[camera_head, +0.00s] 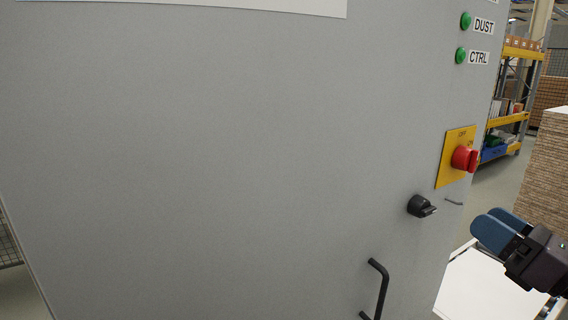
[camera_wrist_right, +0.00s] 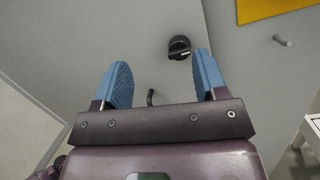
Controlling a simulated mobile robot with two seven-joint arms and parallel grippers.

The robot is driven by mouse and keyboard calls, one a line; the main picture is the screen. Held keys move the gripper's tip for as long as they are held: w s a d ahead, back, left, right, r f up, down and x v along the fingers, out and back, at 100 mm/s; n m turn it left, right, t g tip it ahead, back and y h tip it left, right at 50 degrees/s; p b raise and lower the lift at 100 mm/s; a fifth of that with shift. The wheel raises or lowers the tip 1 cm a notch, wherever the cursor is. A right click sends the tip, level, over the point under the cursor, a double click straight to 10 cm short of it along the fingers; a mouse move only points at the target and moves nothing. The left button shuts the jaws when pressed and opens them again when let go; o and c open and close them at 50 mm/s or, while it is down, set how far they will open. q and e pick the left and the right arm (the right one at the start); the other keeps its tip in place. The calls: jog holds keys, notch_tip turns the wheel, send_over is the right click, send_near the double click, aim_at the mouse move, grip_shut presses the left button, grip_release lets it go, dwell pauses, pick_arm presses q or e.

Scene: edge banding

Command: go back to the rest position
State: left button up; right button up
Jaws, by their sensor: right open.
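My right gripper (camera_head: 490,228) is at the lower right of the head view, with blue finger pads and a dark body. In the right wrist view my right gripper (camera_wrist_right: 160,80) is open, its two blue fingers apart with nothing between them. It faces the grey cabinet (camera_head: 200,160), apart from it as far as I can see. My left gripper is in neither view.
The cabinet front has a black rotary knob (camera_head: 421,206), a red switch (camera_head: 464,158) on a yellow plate, a black handle (camera_head: 382,288) and green lamps (camera_head: 465,20). A white surface (camera_head: 488,290), stacked boards (camera_head: 548,165) and shelving (camera_head: 510,120) are at the right.

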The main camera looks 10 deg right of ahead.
jog(key=w+d+f+m+h, duration=0.2)
jog(key=f+m+h, duration=0.4)
jog(key=f+m, duration=0.75)
jog(key=w+d+f+m+h, duration=0.2)
jog(key=f+m+h, duration=0.5)
jog(key=m, duration=1.1)
jog(key=s+a+f+m+g+y, duration=0.1)
jog(key=s+a+f, duration=0.3)
jog(key=f, duration=0.4)
jog(key=s+a+f+m+g+y, duration=0.1)
jog(key=s+a+f+m+g, duration=0.2)
jog(key=f, duration=0.5)
jog(key=s+a+f+m+g+y, duration=0.1)
jog(key=s+a+f+m+g, duration=0.1)
jog(key=s+a+f, duration=0.3)
notch_tip(320, 180, down, 3)
jog(key=shift+s+a+f+g+y, duration=0.2)
jog(key=shift+s+g+y, duration=0.2)
jog(key=shift+s, duration=0.2)
